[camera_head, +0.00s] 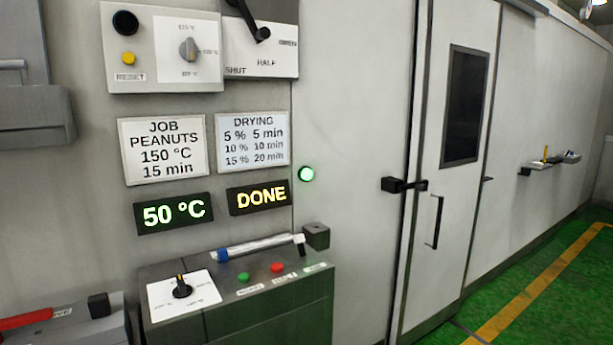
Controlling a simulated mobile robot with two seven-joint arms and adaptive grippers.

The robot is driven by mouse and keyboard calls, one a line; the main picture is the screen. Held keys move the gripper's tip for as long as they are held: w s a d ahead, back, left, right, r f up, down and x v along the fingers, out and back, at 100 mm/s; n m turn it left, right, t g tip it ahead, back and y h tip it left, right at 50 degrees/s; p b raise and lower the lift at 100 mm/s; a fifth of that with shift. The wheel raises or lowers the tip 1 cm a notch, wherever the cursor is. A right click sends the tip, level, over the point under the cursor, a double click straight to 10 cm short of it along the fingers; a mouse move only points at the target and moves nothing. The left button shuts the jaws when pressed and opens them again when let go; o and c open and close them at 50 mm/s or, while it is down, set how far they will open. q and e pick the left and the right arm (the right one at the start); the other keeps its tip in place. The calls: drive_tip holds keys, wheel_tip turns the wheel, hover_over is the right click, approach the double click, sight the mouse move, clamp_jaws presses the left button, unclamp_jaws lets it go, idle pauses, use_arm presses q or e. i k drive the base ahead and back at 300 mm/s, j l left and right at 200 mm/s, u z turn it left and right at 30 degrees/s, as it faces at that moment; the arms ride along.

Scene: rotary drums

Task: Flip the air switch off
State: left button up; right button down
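No control carries a label I can read as "air", so I cannot tell for sure which is the air switch. A grey control box (240,318) stands low at the wall. On its sloped top are a black rotary knob (182,288) on a white plate, its pointer roughly upward, and green (243,277) and red (277,268) buttons with small blurred labels. Higher up, a panel has a grey rotary knob (189,50) with temperature marks. Beside it a black lever (250,20) sits over a plate marked SHUT and HALF. Neither gripper is in view.
A white tube (255,246) lies along the box's back edge. A red handle (25,319) is at lower left. A closed door (447,200) and open green floor (545,260) are to the right.

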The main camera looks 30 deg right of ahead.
sight(299, 239)
drive_tip(key=i+l+z, duration=0.15)
drive_tip(key=i+z, duration=0.5)
drive_tip(key=z, duration=0.2)
